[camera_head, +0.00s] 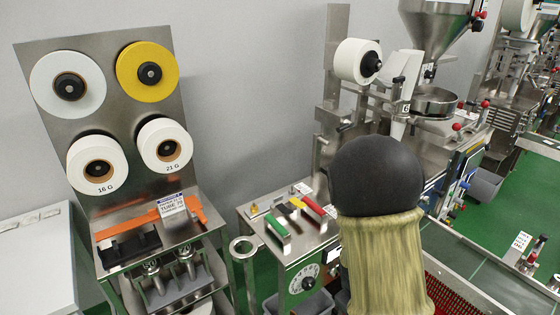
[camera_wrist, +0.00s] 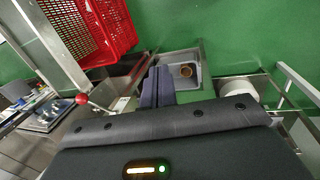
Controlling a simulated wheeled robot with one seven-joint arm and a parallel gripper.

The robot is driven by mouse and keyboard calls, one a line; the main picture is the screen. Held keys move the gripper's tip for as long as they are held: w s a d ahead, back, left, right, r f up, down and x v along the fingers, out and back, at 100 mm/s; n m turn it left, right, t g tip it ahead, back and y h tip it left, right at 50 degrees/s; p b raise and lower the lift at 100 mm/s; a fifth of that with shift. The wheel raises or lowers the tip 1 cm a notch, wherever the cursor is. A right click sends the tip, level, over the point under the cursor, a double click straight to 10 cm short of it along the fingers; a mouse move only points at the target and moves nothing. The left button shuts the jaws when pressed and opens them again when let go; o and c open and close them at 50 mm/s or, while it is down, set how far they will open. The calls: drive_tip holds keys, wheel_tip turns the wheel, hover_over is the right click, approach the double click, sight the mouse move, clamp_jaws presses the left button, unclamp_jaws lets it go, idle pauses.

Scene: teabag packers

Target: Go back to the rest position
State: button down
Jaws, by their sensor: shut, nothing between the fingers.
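My gripper (camera_wrist: 158,72) shows in the wrist view as two dark fingers side by side. They are shut with nothing between them. A grey bin (camera_wrist: 198,82) with a brown ring-shaped thing inside lies beyond the fingertips, to the right. In the head view my arm, with a black rounded joint and a yellowish sleeve, rises in front of the packing machine (camera_head: 435,100). My gripper is hidden in that view.
A red crate (camera_wrist: 105,28) is at the upper left of the wrist view, near a red-knobbed lever (camera_wrist: 82,99). A steel roll stand (camera_head: 110,115) is at left in the head view.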

drive_tip(key=s+a+r+m+y, duration=0.1)
drive_tip(key=s+a+r+m, duration=0.1)
drive_tip(key=r, duration=0.4)
drive_tip(key=s+a+r+m+t+y+p, duration=0.1)
drive_tip(key=s+a+r+m, duration=0.1)
drive_tip(key=r, duration=0.4)
drive_tip(key=s+m, duration=0.1)
drive_tip(key=m, duration=0.1)
drive_tip(key=shift+s+a+r+m+t, duration=0.25)
drive_tip(key=shift+s+r+m+t, duration=0.05)
drive_tip(key=shift+s+r, duration=0.1)
drive_tip(key=shift+d+f, duration=0.1)
idle(0.4)
